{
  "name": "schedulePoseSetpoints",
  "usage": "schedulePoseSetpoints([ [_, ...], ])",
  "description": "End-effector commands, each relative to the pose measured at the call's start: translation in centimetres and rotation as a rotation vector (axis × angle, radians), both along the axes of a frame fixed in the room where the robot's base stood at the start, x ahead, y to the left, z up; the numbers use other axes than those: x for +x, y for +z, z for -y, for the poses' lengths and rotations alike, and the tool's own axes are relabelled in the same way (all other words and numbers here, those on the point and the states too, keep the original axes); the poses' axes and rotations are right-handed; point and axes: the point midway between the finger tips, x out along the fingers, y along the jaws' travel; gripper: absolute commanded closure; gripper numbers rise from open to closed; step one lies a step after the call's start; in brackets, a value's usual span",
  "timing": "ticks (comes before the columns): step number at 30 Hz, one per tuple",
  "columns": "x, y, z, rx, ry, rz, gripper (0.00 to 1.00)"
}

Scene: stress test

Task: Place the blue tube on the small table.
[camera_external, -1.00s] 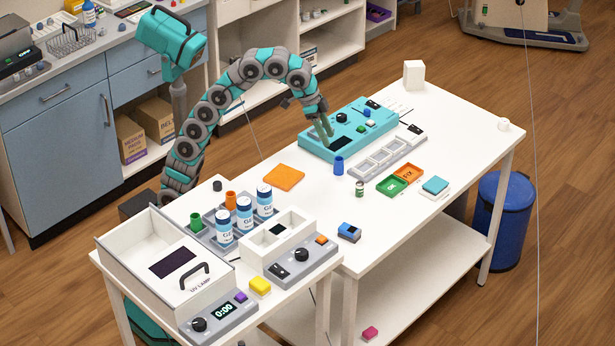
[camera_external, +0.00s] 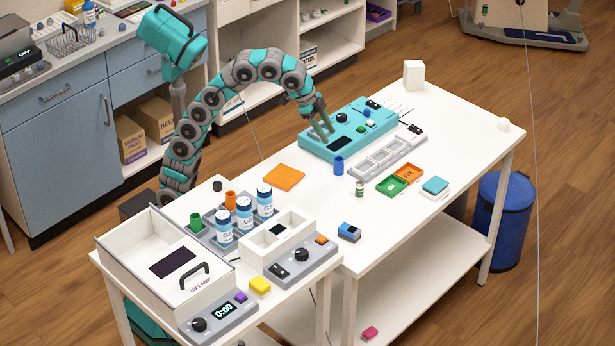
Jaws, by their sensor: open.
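The small table (camera_external: 120,277) is at the lower left, close to the large table's near end, and bears several things.
On the small table are a white UV lamp box (camera_external: 118,247), a tray (camera_external: 215,222) with white bottles, a grey control box (camera_external: 303,262) and a timer unit (camera_external: 220,320). An orange pad (camera_external: 284,177) lies on the large table. Bare tabletop lies left of the blue tube.

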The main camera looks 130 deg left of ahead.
Motion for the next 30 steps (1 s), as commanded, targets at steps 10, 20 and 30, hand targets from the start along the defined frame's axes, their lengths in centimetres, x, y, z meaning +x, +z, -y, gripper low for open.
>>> schedulePoseSetpoints([
  [10, 1.2, -1.5, 0.6, 0.616, -0.663, -0.322, 0.55],
  [20, 0.7, -3.8, 1.8, 1.15, -1.292, -0.851, 0.55],
  [30, -0.4, -6.8, 2.8, 1.406, -1.687, -1.269, 0.55],
])
